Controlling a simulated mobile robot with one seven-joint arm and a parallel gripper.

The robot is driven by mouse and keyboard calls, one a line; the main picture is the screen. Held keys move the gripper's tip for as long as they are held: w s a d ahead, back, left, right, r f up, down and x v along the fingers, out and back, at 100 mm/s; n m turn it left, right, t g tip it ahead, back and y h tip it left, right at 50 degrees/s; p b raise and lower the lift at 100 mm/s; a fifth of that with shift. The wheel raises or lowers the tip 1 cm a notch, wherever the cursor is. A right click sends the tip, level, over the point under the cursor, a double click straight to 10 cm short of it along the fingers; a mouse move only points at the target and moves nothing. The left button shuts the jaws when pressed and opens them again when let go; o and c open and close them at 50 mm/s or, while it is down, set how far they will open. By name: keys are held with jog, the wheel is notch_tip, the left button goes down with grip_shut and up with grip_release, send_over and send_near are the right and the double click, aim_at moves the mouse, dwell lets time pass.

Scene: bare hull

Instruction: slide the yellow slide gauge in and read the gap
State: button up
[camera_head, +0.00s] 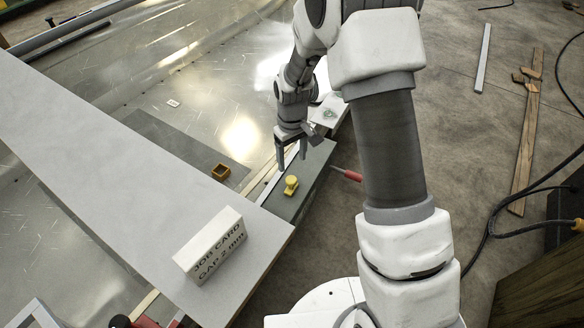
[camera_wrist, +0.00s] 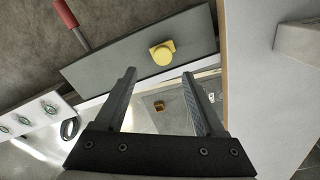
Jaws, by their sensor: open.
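A small yellow piece with a round knob (camera_head: 291,185), which looks like the slide gauge, sits on a grey plate (camera_head: 292,205) near the middle. In the wrist view this yellow piece (camera_wrist: 162,53) lies just beyond the fingertips, between their lines. My gripper (camera_head: 292,160) points down with its fingers apart, above and slightly behind the knob. In the wrist view my gripper (camera_wrist: 159,74) is open with nothing between its fingers. I cannot make out a gap or a scale reading.
A white block (camera_head: 210,248) reading "JOB CARD GAP 2 mm" stands on a long pale board (camera_head: 110,150). A red handle (camera_head: 347,175) sticks out right of the grey plate. A white block with green marks (camera_head: 330,112) lies behind. Cables and wooden strips (camera_head: 527,130) lie far right.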

notch_tip(320, 180, up, 9)
jog(key=p, duration=0.1)
jog(key=shift+r, duration=0.2)
dwell(0.4)
jog(key=s+d+r+m+t+p, duration=0.25)
jog(key=s+r, duration=0.45)
jog(key=r, duration=0.6)
jog(key=s+d+r+m+t+p, duration=0.1)
jog(key=s+d+r+m+p, duration=0.2)
jog(key=s+r, duration=0.7)
jog(key=s+d+r+t+p, duration=0.2)
jog(key=s+d+r, duration=0.1)
jog(key=s+r, duration=0.3)
jog(key=shift+s+p, duration=0.35)
jog(key=shift+s, duration=0.1)
jog(key=shift+m, duration=0.25)
